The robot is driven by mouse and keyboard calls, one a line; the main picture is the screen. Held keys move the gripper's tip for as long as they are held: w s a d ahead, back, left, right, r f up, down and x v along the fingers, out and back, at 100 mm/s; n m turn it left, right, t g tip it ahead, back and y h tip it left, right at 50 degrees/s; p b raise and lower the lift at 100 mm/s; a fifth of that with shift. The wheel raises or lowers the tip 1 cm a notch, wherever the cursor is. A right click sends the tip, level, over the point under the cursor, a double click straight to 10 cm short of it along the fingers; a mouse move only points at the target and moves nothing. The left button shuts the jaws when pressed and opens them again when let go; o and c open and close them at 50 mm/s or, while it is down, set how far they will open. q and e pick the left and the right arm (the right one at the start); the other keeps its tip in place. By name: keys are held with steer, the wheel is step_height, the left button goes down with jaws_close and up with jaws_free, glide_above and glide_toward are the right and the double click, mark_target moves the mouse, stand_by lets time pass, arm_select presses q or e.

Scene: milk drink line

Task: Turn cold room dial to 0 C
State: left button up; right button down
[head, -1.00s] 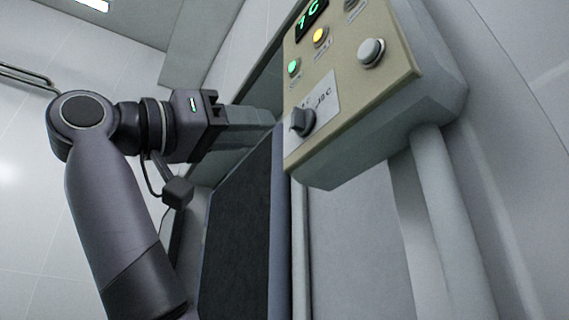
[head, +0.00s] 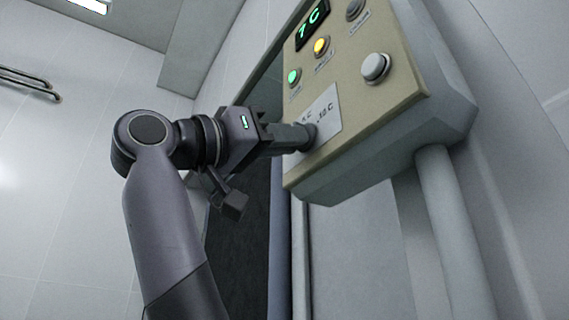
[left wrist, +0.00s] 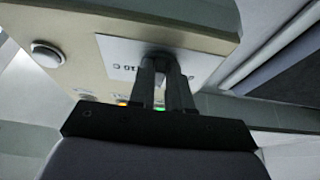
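The cold room dial (head: 312,130) is a dark knob on a white label plate (head: 327,114) low on the beige control panel (head: 400,88). Its pointer is mostly hidden by my fingers. The green display (head: 312,22) reads 7 C. My left gripper (head: 300,136) has its fingertips at the dial. In the left wrist view the two fingers (left wrist: 163,70) reach the dial (left wrist: 160,56) from either side, with a narrow gap between them. I cannot tell whether they press on it. My right gripper is not in view.
The panel also carries a green lamp (head: 294,77), a yellow lamp (head: 321,46) and a pale round button (head: 375,67). A grey post (head: 452,230) stands below the panel. A dark door panel (head: 250,235) lies behind my arm. The left side is open.

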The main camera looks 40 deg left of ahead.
arm_select(q)
jaws_close()
steer(key=shift+s+d+r+n+g+y, duration=0.2)
steer(key=shift+n+y, duration=1.05)
steer(key=shift+n, duration=1.4)
steer(key=shift+s+d+r+n+y, duration=0.15)
steer(key=shift+d+n+y, duration=0.2)
steer(key=shift+n+y, duration=1.6)
steer(key=shift+d+r+n+g+y, duration=0.2)
steer(key=shift+n+y, duration=0.3)
steer(key=shift+n, duration=2.9)
